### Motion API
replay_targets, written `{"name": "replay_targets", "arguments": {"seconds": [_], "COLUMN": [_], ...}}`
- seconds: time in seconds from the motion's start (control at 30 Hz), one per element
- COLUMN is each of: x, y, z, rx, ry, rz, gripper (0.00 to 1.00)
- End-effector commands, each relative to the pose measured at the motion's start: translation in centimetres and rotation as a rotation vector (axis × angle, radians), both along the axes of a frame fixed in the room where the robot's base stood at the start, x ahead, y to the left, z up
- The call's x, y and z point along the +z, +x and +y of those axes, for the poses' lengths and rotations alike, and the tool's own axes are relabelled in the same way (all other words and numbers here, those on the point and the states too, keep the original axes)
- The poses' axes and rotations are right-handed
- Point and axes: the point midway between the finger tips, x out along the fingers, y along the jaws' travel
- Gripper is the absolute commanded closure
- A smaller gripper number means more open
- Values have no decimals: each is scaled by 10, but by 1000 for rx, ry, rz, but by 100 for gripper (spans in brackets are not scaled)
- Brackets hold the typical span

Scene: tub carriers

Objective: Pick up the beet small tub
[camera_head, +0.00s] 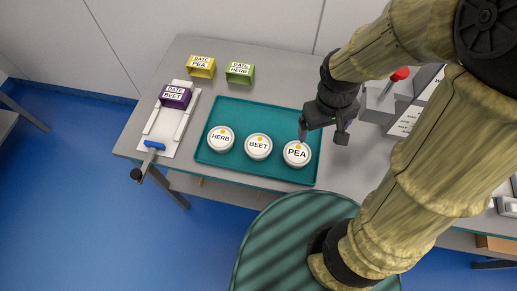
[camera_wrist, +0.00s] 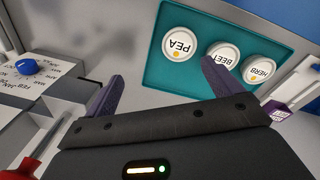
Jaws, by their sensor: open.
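The beet small tub (camera_head: 258,146) is round and white with a BEET label and a yellow dot. It stands in the middle of a row on a teal tray (camera_head: 258,108), between the herb tub (camera_head: 221,139) and the pea tub (camera_head: 296,153). In the wrist view the beet tub (camera_wrist: 223,54) is partly hidden by a fingertip of my gripper. My gripper (camera_head: 322,130) is beside the pea tub, at the tray's right edge, apart from the beet tub. In the wrist view my gripper (camera_wrist: 160,82) is open, with nothing between its purple fingers.
Date stamps for pea (camera_head: 201,67), herb (camera_head: 239,72) and beet (camera_head: 175,96) stand at the back and left. The beet stamp is on a white board (camera_head: 161,132) with a blue-handled part (camera_head: 154,146). Grey equipment with a red knob (camera_head: 400,74) stands at the right.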

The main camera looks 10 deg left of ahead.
Motion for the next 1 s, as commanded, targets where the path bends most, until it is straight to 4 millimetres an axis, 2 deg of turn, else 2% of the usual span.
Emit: {"name": "replay_targets", "arguments": {"seconds": [0.03,0.4,0.67,0.87,1.0], "x": [-17,-75,-104,-123,-131], "y": [-3,-23,-36,-53,-71], "z": [14,85,139,191,229], "rx": [105,777,1197,1478,1629], "ry": [-36,-380,-706,-1005,-1215], "rz": [41,263,336,334,298], "gripper": [9,9,9,9,9]}}
